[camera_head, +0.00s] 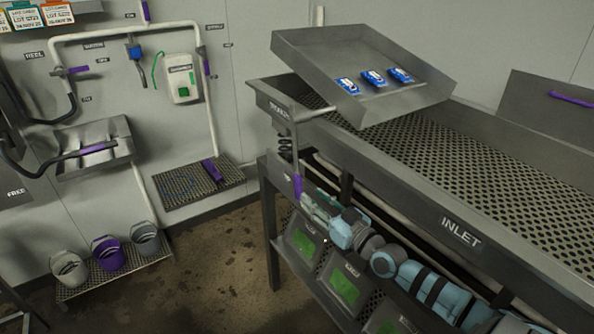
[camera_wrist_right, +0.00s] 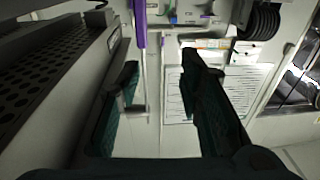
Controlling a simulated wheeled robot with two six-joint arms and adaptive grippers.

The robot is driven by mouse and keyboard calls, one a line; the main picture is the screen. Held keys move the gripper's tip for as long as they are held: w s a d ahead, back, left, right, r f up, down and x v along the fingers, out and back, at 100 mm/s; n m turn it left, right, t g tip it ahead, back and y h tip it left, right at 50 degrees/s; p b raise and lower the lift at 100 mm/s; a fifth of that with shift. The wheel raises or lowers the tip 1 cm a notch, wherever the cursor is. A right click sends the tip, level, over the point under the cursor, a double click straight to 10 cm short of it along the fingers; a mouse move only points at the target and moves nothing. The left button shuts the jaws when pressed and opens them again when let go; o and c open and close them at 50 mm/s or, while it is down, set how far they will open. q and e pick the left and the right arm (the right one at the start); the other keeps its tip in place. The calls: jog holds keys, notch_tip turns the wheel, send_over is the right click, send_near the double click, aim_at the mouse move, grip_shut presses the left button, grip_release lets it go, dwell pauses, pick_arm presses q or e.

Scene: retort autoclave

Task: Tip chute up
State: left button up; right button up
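A grey metal tray (camera_head: 330,50), which looks like the chute, sits tilted above the left end of the perforated table. Three blue and white packets (camera_head: 374,78) lie in it near its lower front side. A lever with a purple grip (camera_head: 298,187) hangs down at the table's left end. My right gripper (camera_head: 316,203) is just right of and below this grip; I cannot tell whether they touch. In the right wrist view its dark green fingers (camera_wrist_right: 160,65) stand apart, with a purple bar (camera_wrist_right: 140,24) beyond them. My left gripper is not in view.
The long perforated table (camera_head: 500,165), labelled INLET, runs to the right. Bins with green panels (camera_head: 343,287) stand beneath it, close to my right arm. Several buckets (camera_head: 109,253) stand on a low rack at left. The floor between is clear.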

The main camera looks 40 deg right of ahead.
aim_at(300, 182)
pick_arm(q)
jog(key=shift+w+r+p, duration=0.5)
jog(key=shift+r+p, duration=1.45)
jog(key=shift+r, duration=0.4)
pick_arm(e)
jog(key=shift+s+d+h, duration=0.7)
jog(key=shift+s+d, duration=0.15)
jog(key=shift+s, duration=1)
pick_arm(q)
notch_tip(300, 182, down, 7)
jog(key=b, duration=0.7)
pick_arm(e)
jog(key=shift+m+g, duration=0.4)
jog(key=shift+w+d+f, duration=0.1)
jog(key=shift+w+f, duration=0.05)
jog(key=shift+w, duration=2.25)
jog(key=shift+w+f, duration=0.2)
jog(key=shift+w, duration=2.2)
jog(key=shift+w+d+f, duration=0.1)
jog(key=shift+w+f, duration=0.05)
jog(key=shift+w, duration=2.25)
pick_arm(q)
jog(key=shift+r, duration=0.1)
pick_arm(e)
jog(key=shift+c, duration=0.5)
jog(key=shift+a, duration=0.1)
grip_shut()
